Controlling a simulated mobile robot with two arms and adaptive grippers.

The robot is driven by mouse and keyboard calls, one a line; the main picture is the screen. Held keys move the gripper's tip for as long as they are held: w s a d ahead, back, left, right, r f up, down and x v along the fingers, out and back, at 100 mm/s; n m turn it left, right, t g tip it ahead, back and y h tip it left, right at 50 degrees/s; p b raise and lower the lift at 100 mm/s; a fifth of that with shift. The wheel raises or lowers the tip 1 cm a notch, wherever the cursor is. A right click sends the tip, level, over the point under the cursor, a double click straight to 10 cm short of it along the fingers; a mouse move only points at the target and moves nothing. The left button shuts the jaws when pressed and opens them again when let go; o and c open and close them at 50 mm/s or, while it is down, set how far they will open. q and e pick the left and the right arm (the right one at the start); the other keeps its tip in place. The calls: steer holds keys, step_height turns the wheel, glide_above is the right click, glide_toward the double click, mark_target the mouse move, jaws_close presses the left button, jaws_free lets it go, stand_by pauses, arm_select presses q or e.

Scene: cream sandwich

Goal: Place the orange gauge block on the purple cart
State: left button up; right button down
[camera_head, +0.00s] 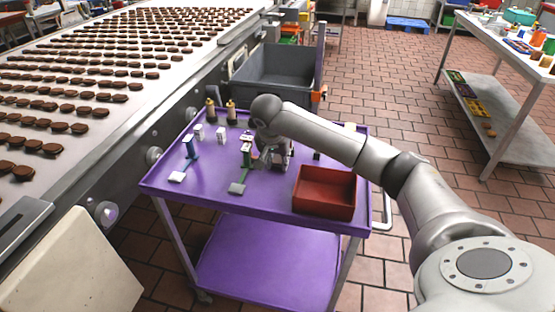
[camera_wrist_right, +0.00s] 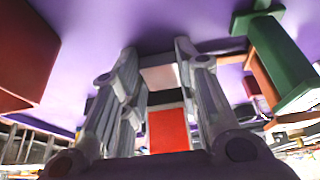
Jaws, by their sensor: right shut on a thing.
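The purple cart (camera_head: 170,193) stands in the middle of the head view, beside the conveyor. My right gripper (camera_head: 273,158) is low over the cart's top, near its middle. In the right wrist view the gripper (camera_wrist_right: 158,60) is shut on an orange-red block, the orange gauge block (camera_wrist_right: 166,130), which shows between the fingers. A paler pinkish face (camera_wrist_right: 160,77) shows nearer the fingertips. In the head view the arm's wrist hides most of the block. I cannot tell whether the block touches the cart top. My left gripper is not in view.
A red bin (camera_head: 325,192) sits at the cart's front right. A green stand (camera_head: 240,185) is close left of the gripper; a blue stand (camera_head: 190,150) is farther left. Small white blocks (camera_head: 221,133) and dark bottles (camera_head: 231,113) stand behind.

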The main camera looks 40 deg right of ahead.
steer(key=c, duration=1.3)
jaws_free()
steer(key=shift+s+a+f, duration=0.1)
steer(key=shift+s+f, duration=0.1)
steer(key=shift+f, duration=0.25)
steer(key=shift+s+a+f, duration=0.1)
steer(key=shift+s+f, duration=0.05)
steer(key=shift+f, duration=0.25)
steer(key=shift+o, duration=1.1)
steer(key=shift+w+d+f, duration=0.1)
steer(key=shift+w+f, duration=0.05)
steer(key=shift+r, duration=0.4)
steer(key=w+v, duration=0.1)
steer(key=v, duration=1.1)
steer(key=shift+s+d+r, duration=0.15)
steer(key=shift+d+r, duration=0.05)
steer(key=shift+r, duration=0.4)
